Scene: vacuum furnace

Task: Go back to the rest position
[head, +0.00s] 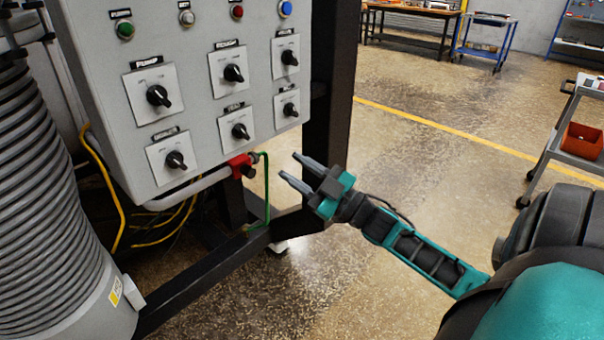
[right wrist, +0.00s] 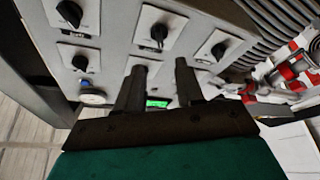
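My right gripper (head: 291,171) is in front of the lower right of the grey control panel (head: 190,95), apart from it in the head view. Its two fingers are spread with a gap between them and hold nothing. In the right wrist view the open fingers (right wrist: 158,85) show against the panel and its black rotary knobs (right wrist: 160,32). My right arm reaches in from the lower right of the head view. My left gripper is not in view.
A red valve (head: 241,166) with a green line (head: 267,195) sits under the panel. A dark frame post (head: 332,85) stands behind my gripper. A ribbed grey cylinder (head: 45,200) is at left. A cart with an orange bin (head: 583,140) is at right. The middle floor is clear.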

